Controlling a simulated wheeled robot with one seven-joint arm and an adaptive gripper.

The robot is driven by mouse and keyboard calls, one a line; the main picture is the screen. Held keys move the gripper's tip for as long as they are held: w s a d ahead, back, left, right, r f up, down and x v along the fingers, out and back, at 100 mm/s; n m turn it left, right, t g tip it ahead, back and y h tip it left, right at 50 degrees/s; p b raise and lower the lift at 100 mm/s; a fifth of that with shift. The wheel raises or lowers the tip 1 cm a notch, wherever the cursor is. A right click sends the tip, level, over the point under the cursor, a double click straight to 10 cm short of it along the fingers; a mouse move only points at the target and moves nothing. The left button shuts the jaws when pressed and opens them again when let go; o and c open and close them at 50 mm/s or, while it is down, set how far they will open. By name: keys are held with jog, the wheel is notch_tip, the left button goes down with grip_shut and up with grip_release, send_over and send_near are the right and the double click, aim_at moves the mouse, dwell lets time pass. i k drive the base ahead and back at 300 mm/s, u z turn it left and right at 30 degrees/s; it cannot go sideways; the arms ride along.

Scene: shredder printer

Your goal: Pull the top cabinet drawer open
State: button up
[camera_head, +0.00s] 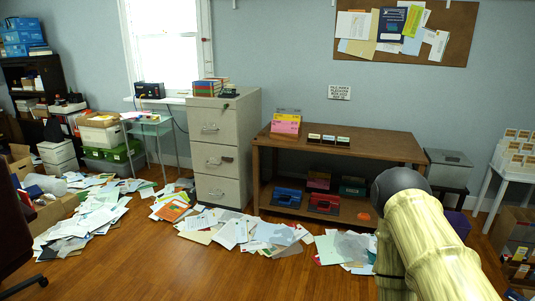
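A grey metal filing cabinet (245,140) stands against the back wall, left of the middle in the head view. It has three drawers stacked one above another, each with a handle on its front. The top drawer (208,115) looks shut, its front flush with the cabinet, and its handle (209,128) is in plain sight. The lower two drawers look shut too. My arm rises at the lower right, far from the cabinet. My gripper does not show in this view.
Loose papers (240,231) cover the floor in front of the cabinet and to the left. A brown wooden table (375,145) stands right of the cabinet. A small glass-topped stand (150,127) is on the left. Bare wood floor (170,270) lies in the foreground.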

aim_at(213, 125)
jog(key=z, duration=0.1)
jog(key=i, duration=1.7)
jog(key=u, duration=0.2)
jog(key=i, duration=1.75)
jog(key=u, duration=1.1)
jog(key=i, duration=1.45)
jog(key=u, duration=0.55)
